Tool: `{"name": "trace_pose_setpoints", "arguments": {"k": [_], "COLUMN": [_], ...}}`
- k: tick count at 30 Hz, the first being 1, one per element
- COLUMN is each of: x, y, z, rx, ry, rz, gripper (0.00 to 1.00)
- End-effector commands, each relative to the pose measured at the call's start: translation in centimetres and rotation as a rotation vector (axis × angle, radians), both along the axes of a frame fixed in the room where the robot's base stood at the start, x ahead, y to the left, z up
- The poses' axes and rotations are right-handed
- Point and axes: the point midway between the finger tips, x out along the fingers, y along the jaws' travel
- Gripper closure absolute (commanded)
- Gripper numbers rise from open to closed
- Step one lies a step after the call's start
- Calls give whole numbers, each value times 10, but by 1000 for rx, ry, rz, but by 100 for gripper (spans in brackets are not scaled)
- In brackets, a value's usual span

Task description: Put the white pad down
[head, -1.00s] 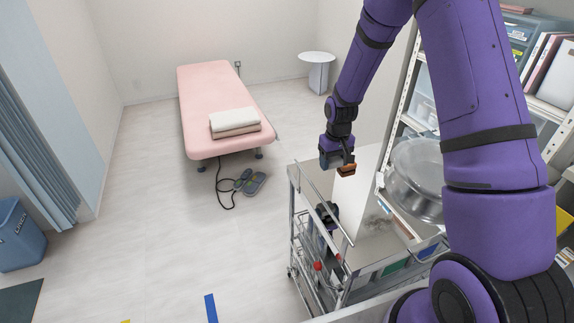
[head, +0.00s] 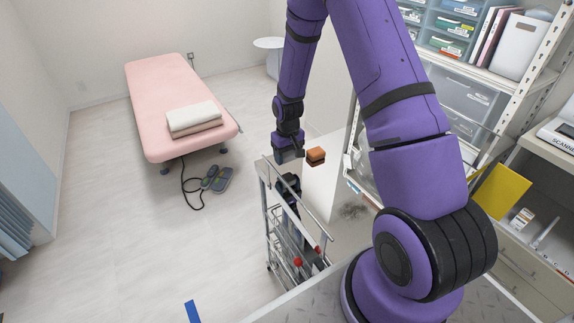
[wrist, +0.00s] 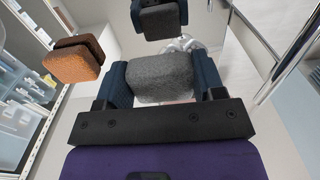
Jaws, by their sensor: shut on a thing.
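My gripper (head: 288,155) is over the left end of the metal trolley (head: 345,232), pointing down. In the wrist view its two blue fingers (wrist: 165,85) are shut on a pad (wrist: 160,78), which looks grey and rough there. A similar dark shape with a grey pad, at the top of the wrist view, looks like a reflection in the shiny trolley top. I cannot tell how far the pad is above that top.
An orange-brown block (head: 316,154) with a dark lower half is close right of my gripper, by a white upright panel (head: 322,185). The trolley has a raised metal rail. Shelves with drawers (head: 467,85) stand right. A pink bed (head: 170,100) with folded towels stands left.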

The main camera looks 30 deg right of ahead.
Motion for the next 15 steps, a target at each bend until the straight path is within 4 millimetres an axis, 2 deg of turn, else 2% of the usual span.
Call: {"name": "trace_pose_setpoints", "arguments": {"k": [10, 15], "x": [0, 0], "y": [1, 0], "z": [-39, -42], "rx": [0, 0], "ry": [3, -1], "rz": [1, 1], "gripper": [63, 63]}}
